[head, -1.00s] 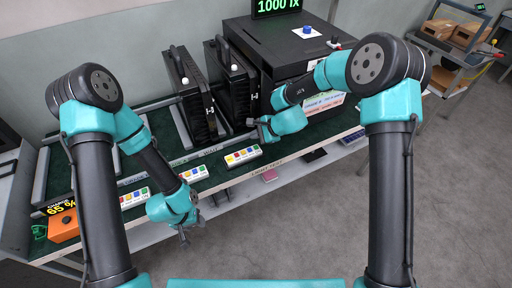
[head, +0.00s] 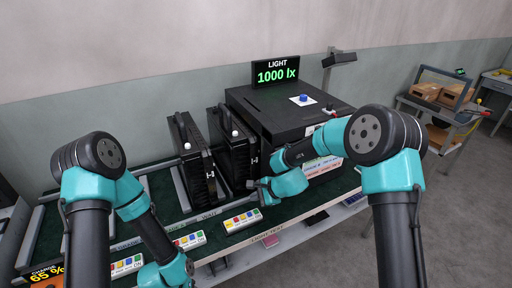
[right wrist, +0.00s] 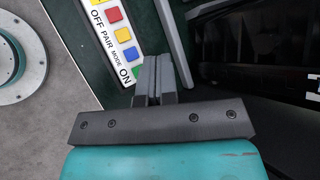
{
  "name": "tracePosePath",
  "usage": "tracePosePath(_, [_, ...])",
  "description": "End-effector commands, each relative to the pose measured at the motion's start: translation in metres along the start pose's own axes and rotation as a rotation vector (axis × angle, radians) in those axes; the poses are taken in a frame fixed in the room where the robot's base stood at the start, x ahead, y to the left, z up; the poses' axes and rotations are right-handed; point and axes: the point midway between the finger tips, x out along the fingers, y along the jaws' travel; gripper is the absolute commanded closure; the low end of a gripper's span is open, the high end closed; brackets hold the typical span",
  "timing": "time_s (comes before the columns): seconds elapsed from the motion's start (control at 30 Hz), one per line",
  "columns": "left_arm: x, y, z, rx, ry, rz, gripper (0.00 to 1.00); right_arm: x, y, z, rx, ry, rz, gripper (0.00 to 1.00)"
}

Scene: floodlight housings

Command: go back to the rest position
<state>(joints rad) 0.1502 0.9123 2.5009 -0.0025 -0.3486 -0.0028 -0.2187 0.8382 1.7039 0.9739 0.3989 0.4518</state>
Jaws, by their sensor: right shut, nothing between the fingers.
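My right gripper (head: 256,190) is shut and empty in the head view, above the bench by the front of the dark floodlight housings. In the right wrist view its closed fingers (right wrist: 155,78) point at the end of a white button strip (right wrist: 112,38) marked OFF, PAIR, MODE and ON. I cannot tell whether they touch it. One black floodlight housing (head: 191,150) and a second one (head: 232,155) stand upright on the green bench top.
A large black box (head: 285,120) with a blue button (head: 303,98) stands right of the housings. A display (head: 276,72) reads LIGHT 1000 lx. More button strips (head: 189,241) lie along the bench front. A cart with boxes (head: 435,100) stands at the far right, beyond open floor.

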Motion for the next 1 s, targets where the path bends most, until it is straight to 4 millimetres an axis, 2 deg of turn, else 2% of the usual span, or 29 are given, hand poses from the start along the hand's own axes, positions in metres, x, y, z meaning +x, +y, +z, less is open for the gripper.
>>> tracePosePath(0.17, [0.0,0.0,0.0,0.0,0.0,0.0,0.54,-0.001,0.022,-0.016,-0.03,0.034,0.035,1.0])
tracePosePath(0.27, [0.0,0.0,0.0,0.0,0.0,0.0,0.54,-0.003,0.052,-0.038,-0.076,0.078,0.083,1.0])
tracePosePath(0.5, [0.0,0.0,0.0,0.0,0.0,0.0,0.54,-0.022,0.155,-0.098,-0.286,0.189,0.254,1.0])
tracePosePath(0.57, [0.0,0.0,0.0,0.0,0.0,0.0,0.54,-0.03,0.183,-0.111,-0.353,0.204,0.3,1.0])
tracePosePath(0.7, [0.0,0.0,0.0,0.0,0.0,0.0,0.54,-0.05,0.253,-0.132,-0.533,0.21,0.401,1.0])
tracePosePath(0.8, [0.0,0.0,0.0,0.0,0.0,0.0,0.54,-0.065,0.299,-0.138,-0.674,0.187,0.451,1.0])
tracePosePath(0.9, [0.0,0.0,0.0,0.0,0.0,0.0,0.54,-0.077,0.336,-0.136,-0.802,0.148,0.475,1.0])
tracePosePath(1.0, [0.0,0.0,0.0,0.0,0.0,0.0,0.54,-0.085,0.36,-0.129,-0.895,0.111,0.477,1.0])
